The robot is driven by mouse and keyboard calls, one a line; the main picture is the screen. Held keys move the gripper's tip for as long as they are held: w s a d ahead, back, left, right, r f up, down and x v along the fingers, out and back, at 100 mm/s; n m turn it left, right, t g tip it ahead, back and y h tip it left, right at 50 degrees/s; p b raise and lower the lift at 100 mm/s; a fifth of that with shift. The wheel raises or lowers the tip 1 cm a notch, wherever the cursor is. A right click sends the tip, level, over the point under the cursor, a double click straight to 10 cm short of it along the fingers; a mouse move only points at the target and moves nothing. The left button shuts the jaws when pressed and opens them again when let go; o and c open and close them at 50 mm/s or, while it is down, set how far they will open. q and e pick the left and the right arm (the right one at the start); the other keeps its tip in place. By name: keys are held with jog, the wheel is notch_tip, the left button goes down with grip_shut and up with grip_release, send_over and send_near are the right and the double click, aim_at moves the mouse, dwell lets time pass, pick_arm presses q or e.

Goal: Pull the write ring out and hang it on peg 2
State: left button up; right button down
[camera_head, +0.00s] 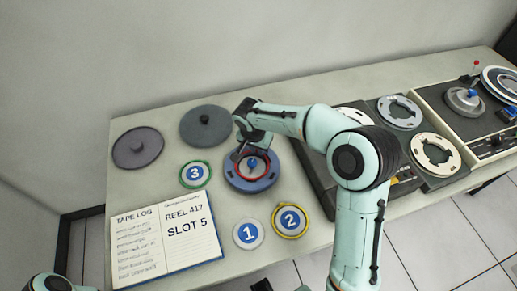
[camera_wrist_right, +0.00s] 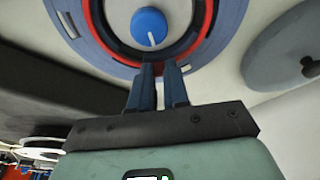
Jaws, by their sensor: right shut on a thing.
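The red write ring (camera_head: 267,168) sits in the blue tape reel (camera_head: 264,185), around a blue hub knob (camera_head: 253,163). In the right wrist view the red ring (camera_wrist_right: 207,25) curves around the knob (camera_wrist_right: 149,27) inside the reel (camera_wrist_right: 229,22). My right gripper (camera_head: 240,155) is shut on the ring's edge, its narrow fingers (camera_wrist_right: 163,75) close together there. The round blue "2" marker (camera_head: 290,220) has a yellow ring around it, near the table's front edge; a peg's height cannot be told from above. My left gripper is out of view.
Marker 1 (camera_head: 248,234) is left of marker 2; marker 3 (camera_head: 194,174), ringed in green, is left of the reel. Two dark grey discs (camera_head: 138,147) (camera_head: 206,125) lie behind. A tape log (camera_head: 165,238) lies front left. Tape machines (camera_head: 445,165) fill the right.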

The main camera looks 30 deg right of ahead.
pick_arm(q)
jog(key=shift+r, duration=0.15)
pick_arm(e)
jog(key=shift+r, duration=0.45)
dwell(0.3)
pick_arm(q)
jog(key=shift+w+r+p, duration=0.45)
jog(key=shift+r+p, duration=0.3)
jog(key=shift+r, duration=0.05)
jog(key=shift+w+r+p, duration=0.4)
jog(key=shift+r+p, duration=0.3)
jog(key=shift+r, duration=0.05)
pick_arm(e)
jog(key=shift+w+d+v, duration=0.15)
jog(key=shift+d+v, duration=0.05)
jog(key=shift+v, duration=0.7)
jog(key=shift+w+d+v, duration=0.1)
jog(key=shift+d+v, duration=0.05)
jog(key=shift+v, duration=0.8)
jog(key=shift+w+d+v, duration=0.15)
jog(key=shift+d+v, duration=0.05)
jog(key=shift+v, duration=0.7)
jog(key=shift+r, duration=0.25)
